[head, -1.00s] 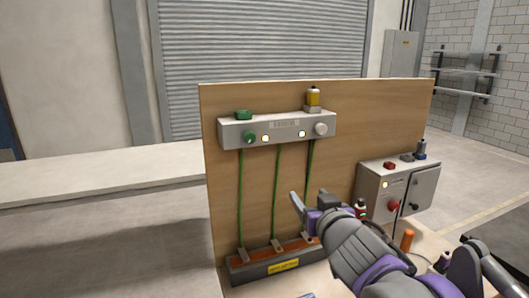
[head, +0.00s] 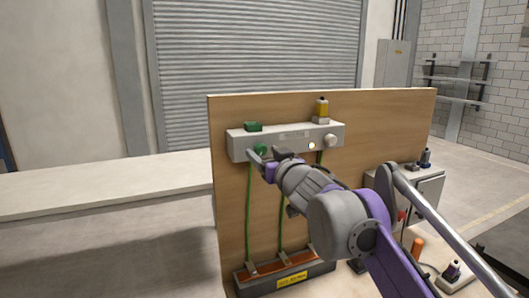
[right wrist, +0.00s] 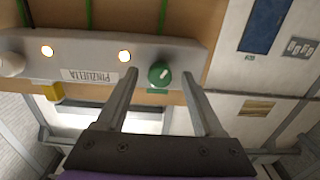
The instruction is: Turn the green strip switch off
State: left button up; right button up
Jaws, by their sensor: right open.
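The grey strip box (head: 296,143) is on the wooden board. Its green round switch knob (head: 261,148) is at the left end, partly hidden by my right gripper (head: 263,156). In the right wrist view, the green knob (right wrist: 159,76) shows a white mark slanting to the upper right. The open fingers of my right gripper (right wrist: 158,80) are on either side of the knob; I cannot tell whether they touch it. A lit lamp (right wrist: 124,56) is beside the knob on the box. My left gripper is not in view.
A white knob (head: 330,140) and a second lit lamp (head: 311,146) are at the box's right end. A green block (head: 253,127) and a yellow-topped fitting (head: 321,108) stand on top. Green cords hang below. A grey control cabinet (head: 425,186) stands at right. The bench at left (head: 100,187) is bare.

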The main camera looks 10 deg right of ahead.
jog(key=shift+w, duration=0.1)
jog(key=shift+c, duration=0.3)
grip_shut()
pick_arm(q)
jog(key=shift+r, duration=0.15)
pick_arm(e)
jog(key=n+p, duration=0.1)
jog(key=n, duration=0.1)
jog(key=n+p, duration=0.2)
jog(key=n, duration=0.1)
jog(key=shift+r+n, duration=0.2)
jog(key=shift+n, duration=0.1)
jog(key=n+p, duration=0.1)
jog(key=n, duration=0.3)
jog(key=shift+p, duration=0.4)
pick_arm(q)
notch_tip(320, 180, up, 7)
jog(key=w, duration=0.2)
jog(key=shift+p, duration=0.4)
pick_arm(e)
jog(key=shift+f+n, duration=0.1)
jog(key=shift+n, duration=1)
